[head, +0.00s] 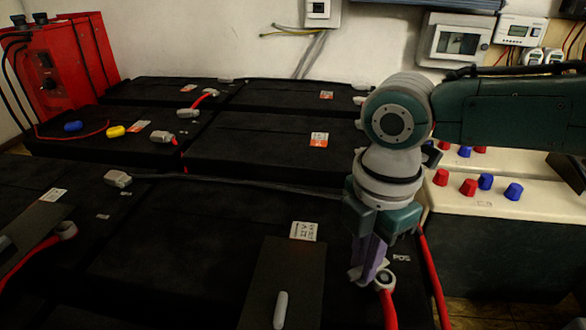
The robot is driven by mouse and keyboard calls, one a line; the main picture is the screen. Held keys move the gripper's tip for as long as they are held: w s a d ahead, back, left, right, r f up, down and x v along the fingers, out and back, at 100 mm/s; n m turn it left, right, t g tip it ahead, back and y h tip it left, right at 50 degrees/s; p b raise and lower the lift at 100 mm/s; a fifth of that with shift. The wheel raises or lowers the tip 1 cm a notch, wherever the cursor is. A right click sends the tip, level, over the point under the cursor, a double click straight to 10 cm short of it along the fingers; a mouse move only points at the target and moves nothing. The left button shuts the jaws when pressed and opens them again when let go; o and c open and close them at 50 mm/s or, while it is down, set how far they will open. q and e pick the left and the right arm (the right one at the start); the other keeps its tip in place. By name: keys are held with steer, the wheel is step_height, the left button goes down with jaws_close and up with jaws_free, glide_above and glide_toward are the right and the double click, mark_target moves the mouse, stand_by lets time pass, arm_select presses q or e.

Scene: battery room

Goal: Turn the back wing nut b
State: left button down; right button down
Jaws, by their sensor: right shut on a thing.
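My right gripper (369,262) reaches down from the right onto a battery terminal at the lower right. Its pale purple fingers are shut on a small part there, most likely the wing nut, which the fingers largely hide. A grey cable clamp (386,280) with a red cable sits right beside the fingertips. I cannot read a label that marks this nut as b. My left gripper is not in view.
Black batteries (180,235) with several grey terminal clamps fill the bench. A dark plate (285,265) with a pale handle lies left of the gripper. A red charger (65,65) stands back left.

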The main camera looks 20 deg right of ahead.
steer(key=n+p, duration=0.1)
steer(key=n, duration=0.3)
steer(key=shift+r+n, duration=0.1)
steer(key=shift+n, duration=0.2)
steer(key=n, duration=0.5)
steer(key=shift+s+n, duration=0.1)
steer(key=shift+n, duration=0.2)
steer(key=c, duration=0.9)
jaws_free()
step_height(320, 180, up, 10)
steer(key=p, duration=0.3)
